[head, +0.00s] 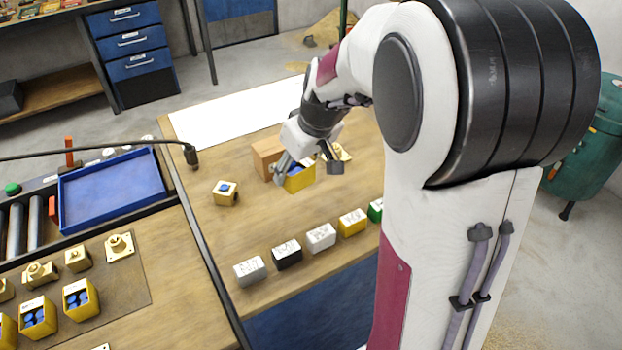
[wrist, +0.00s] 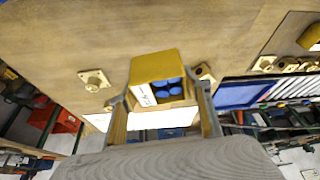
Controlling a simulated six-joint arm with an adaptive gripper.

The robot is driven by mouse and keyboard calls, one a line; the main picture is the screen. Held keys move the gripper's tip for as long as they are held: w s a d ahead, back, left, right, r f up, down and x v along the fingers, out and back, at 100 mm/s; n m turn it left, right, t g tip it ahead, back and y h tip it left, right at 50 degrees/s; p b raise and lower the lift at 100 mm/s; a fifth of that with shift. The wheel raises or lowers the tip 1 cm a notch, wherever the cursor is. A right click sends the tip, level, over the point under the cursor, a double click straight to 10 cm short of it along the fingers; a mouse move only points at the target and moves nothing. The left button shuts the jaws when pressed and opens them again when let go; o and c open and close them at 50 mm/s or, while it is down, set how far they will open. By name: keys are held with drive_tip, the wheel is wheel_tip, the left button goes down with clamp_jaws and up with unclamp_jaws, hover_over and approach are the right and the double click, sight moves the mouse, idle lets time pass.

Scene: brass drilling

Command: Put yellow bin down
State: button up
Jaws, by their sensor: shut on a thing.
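The yellow bin (head: 299,179) is between the fingers of my gripper (head: 308,165), above or on the wooden table (head: 205,240). In the wrist view the yellow bin (wrist: 158,66) shows a white label and several blue round pieces inside. My gripper (wrist: 163,112) has one finger on each side of it and is shut on it. In the head view the fingers partly hide the bin. I cannot tell whether its base touches the table.
A brown block (head: 266,153) stands close behind the bin, and a brass part (head: 342,152) lies to its right. Several labelled blocks (head: 321,237) line the front edge. A blue tray (head: 110,189) lies left.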

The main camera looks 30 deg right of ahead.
drive_tip(key=shift+s+d+f+m, duration=0.1)
drive_tip(key=shift+f+m, duration=0.1)
drive_tip(key=shift+m, duration=0.1)
drive_tip(key=shift+d+m+h, duration=0.15)
drive_tip(key=shift+m+h, duration=0.25)
drive_tip(key=shift+m, duration=0.2)
drive_tip(key=shift+w+f, duration=0.2)
drive_tip(key=shift+f, duration=2.9)
drive_tip(key=shift+f, duration=0.1)
drive_tip(key=shift+f, duration=1.75)
drive_tip(key=shift+f, duration=0.2)
